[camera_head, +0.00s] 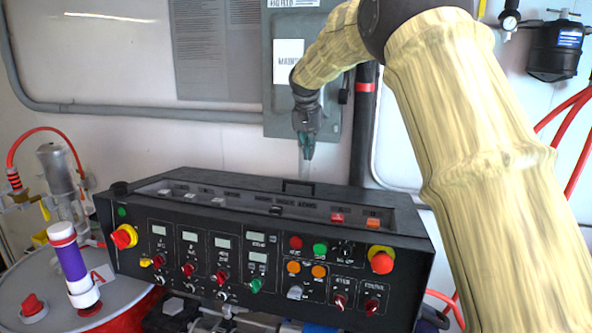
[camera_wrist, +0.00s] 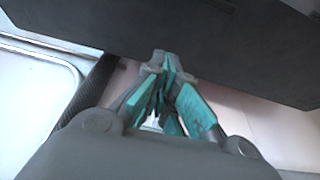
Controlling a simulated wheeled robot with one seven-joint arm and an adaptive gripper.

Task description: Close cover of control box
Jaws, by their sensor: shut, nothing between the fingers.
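The black control box (camera_head: 262,208) stands across the lower middle of the head view, its front panel full of knobs, buttons and displays. Its top shows a long recess with a row of switches, uncovered. A small black handle (camera_head: 298,186) rises at the rear edge of the top. I cannot tell clearly where the cover lies. My gripper (camera_head: 307,152) points down, shut and empty, above and behind the box's rear edge. In the wrist view my teal fingers (camera_wrist: 168,68) are together, close to a large dark flat surface (camera_wrist: 215,40), which may be the box or its cover.
A grey wall cabinet (camera_head: 335,110) and a dark vertical pipe (camera_head: 364,125) stand behind my gripper. A drum (camera_head: 120,292) with a purple and white cylinder (camera_head: 72,262) is at the left. Red hoses (camera_head: 575,110) hang at the right.

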